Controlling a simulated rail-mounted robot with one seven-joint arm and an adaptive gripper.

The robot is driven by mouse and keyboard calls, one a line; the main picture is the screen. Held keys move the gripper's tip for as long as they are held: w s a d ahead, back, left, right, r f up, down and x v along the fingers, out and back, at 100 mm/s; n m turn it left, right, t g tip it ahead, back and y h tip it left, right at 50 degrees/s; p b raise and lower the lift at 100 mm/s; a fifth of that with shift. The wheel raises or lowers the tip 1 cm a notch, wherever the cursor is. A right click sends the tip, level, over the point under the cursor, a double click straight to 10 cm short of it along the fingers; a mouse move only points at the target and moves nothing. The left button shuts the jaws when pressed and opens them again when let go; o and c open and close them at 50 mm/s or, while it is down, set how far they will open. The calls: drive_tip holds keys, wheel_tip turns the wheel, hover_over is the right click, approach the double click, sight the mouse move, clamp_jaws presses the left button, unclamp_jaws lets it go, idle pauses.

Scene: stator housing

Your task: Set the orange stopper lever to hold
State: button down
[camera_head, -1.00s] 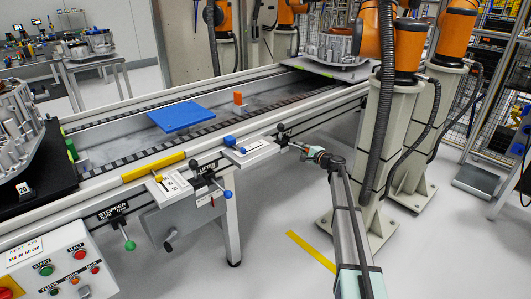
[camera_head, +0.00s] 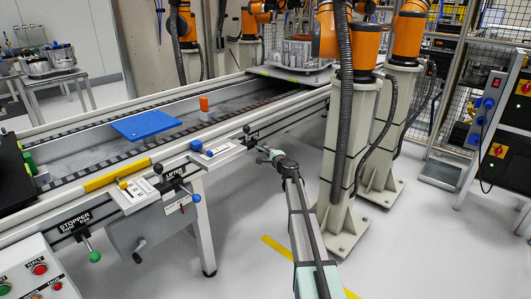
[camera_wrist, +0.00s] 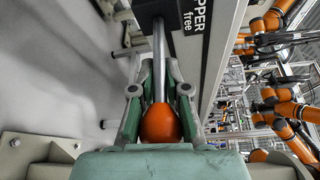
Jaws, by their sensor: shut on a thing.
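The orange stopper lever shows in the wrist view as a grey rod (camera_wrist: 160,60) with an orange egg-shaped knob (camera_wrist: 160,124). The rod runs up to a dark mount beside a black label (camera_wrist: 193,22) reading "PPER free", its start cut off. My gripper (camera_wrist: 160,98) has its fingers on both sides of the knob and is shut on it. In the head view my gripper (camera_head: 266,153) is at the front side of the conveyor, just below a dark pivot (camera_head: 247,131). The orange knob is hidden there.
Another stopper lever with a green knob (camera_head: 94,256) and a lifter lever with a blue knob (camera_head: 196,198) hang farther left on the conveyor front. A blue plate (camera_head: 146,125) lies on the conveyor. A robot pedestal (camera_head: 350,170) stands right of my arm. Floor between is clear.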

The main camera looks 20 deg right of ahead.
drive_tip(key=c, duration=1.2)
unclamp_jaws()
drive_tip(key=shift+a, duration=0.1)
drive_tip(key=shift+s, duration=0.2)
drive_tip(key=s, duration=1.1)
drive_tip(key=shift+s+d+r, duration=0.35)
drive_tip(key=shift+r, duration=0.1)
